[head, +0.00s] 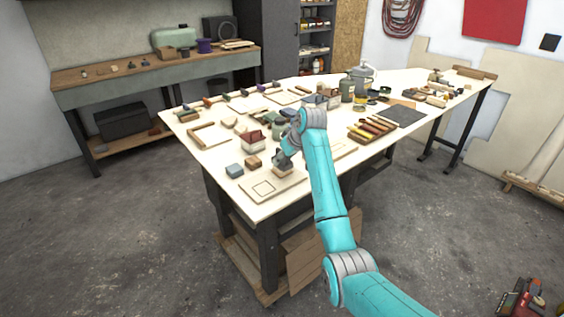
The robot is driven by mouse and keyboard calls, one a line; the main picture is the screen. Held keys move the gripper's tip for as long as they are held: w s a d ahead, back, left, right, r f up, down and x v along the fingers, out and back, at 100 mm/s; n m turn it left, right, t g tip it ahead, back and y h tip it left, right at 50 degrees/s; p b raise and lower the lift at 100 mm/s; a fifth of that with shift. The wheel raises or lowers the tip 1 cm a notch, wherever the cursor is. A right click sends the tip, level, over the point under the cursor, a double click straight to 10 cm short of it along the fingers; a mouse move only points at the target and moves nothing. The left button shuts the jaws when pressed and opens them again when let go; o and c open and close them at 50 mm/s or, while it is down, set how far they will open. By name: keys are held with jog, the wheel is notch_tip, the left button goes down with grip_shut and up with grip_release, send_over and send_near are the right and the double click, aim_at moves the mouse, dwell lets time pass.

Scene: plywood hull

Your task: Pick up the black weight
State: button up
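My gripper (286,158) is over the front left part of the pale plywood table (215,158), pointing down. It is small and partly hidden by my own wrist, so I cannot see whether its fingers are open or shut. A small light brown block (281,173) is right below or at the fingertips; I cannot tell if they touch. I cannot pick out the black weight with certainty among the small dark things on the table, and my wrist and arm hide part of the tabletop.
A blue-grey block (234,170), a brown block (253,162) and a red-topped block (254,142) stand left of my gripper. A flat board (264,188) lies at the front edge. A tray of tools (371,129) and a dark mat (405,116) lie to the right.

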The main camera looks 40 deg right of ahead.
grip_shut()
